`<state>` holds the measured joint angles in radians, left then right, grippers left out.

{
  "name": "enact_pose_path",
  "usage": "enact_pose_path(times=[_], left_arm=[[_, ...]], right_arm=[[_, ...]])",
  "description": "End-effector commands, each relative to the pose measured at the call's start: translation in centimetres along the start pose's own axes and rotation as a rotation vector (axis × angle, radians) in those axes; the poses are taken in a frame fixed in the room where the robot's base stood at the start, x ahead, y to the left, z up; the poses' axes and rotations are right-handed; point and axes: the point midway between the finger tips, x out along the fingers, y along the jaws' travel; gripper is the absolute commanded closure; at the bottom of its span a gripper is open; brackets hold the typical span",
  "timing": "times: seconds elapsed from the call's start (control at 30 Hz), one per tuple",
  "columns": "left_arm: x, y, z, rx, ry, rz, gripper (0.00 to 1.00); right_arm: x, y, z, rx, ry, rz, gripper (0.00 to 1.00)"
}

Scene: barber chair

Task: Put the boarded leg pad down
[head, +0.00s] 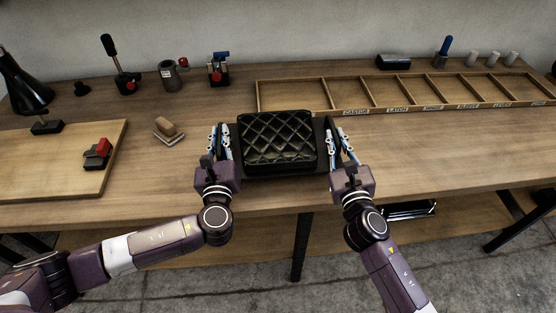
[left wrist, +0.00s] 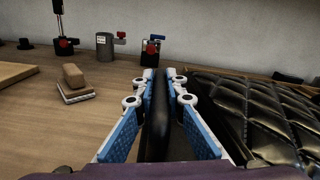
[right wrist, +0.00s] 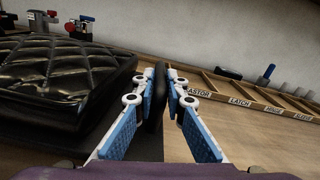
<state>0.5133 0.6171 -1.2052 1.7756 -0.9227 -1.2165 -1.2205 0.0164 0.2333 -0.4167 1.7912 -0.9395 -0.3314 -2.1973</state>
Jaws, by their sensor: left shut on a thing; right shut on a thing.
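The leg pad (head: 277,140) is a black quilted cushion on a dark flat board, at the middle of the workbench in the head view. It also shows at the right of the left wrist view (left wrist: 262,108) and at the left of the right wrist view (right wrist: 55,82). My left gripper (head: 220,136) is shut on a dark upright edge piece at the pad's left side. My right gripper (head: 338,138) is shut on a similar dark piece at its right side. The pad looks level; whether its board touches the bench I cannot tell.
A wooden divided tray (head: 420,106) with labelled compartments lies behind and right. A sanding block (head: 167,129) sits left of the pad. A light board (head: 60,160) with a red-and-black tool (head: 97,153) lies further left. The bench's front edge (head: 290,209) is close.

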Motion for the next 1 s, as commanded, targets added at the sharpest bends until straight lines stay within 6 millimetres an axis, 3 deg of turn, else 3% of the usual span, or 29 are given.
enact_pose_path(times=[0.43,1.0], left_arm=[[0.2,0.0,0.2,-0.001,-0.01,0.001,1.0],[0.2,0.5,-2.1,-0.001,-0.01,0.0,1.0]], right_arm=[[-0.1,0.3,-0.1,-0.002,-0.004,0.007,1.0],[-0.1,0.8,-2.5,-0.002,-0.004,0.007,1.0]])
